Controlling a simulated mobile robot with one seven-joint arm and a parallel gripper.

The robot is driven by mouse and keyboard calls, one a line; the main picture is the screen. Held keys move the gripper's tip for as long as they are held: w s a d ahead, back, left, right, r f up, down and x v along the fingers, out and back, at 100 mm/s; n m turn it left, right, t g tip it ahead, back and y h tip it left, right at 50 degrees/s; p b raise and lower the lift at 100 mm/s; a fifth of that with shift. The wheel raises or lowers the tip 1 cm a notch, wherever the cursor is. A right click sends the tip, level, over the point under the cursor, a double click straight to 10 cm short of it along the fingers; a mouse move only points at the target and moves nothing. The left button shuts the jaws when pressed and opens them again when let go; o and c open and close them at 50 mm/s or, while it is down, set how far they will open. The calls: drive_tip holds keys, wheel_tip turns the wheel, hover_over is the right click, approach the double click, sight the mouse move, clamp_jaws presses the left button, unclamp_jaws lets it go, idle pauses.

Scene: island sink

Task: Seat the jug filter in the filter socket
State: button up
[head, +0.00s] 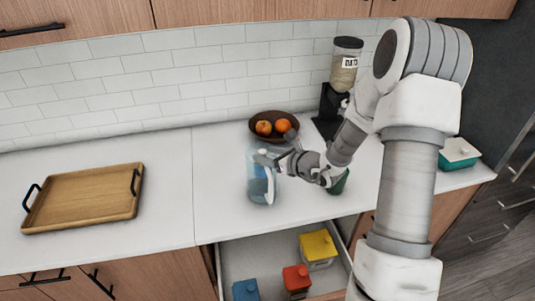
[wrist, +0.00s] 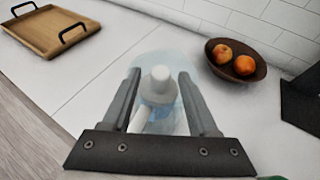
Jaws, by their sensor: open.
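A clear, bluish jug (head: 258,188) with a white handle stands on the counter in the head view; its see-through wall (wrist: 190,63) also shows in the wrist view. My gripper (head: 270,160) is at the jug's top. In the wrist view my gripper (wrist: 159,74) is open, its two fingers on either side of the filter with a gap at the left. The filter socket cannot be made out, and how deep the filter sits cannot be told.
A brown bowl (head: 257,135) of orange fruit stands behind the jug. A dark dispenser (head: 330,105) is at the back right, a green object (head: 340,184) beside my wrist. An open drawer (head: 265,255) holds several canisters below. A wooden tray (head: 80,197) lies left; counter between is clear.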

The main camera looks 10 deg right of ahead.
drive_tip(key=b+v, duration=0.1)
drive_tip(key=v, duration=1.1)
drive_tip(key=shift+r, duration=0.1)
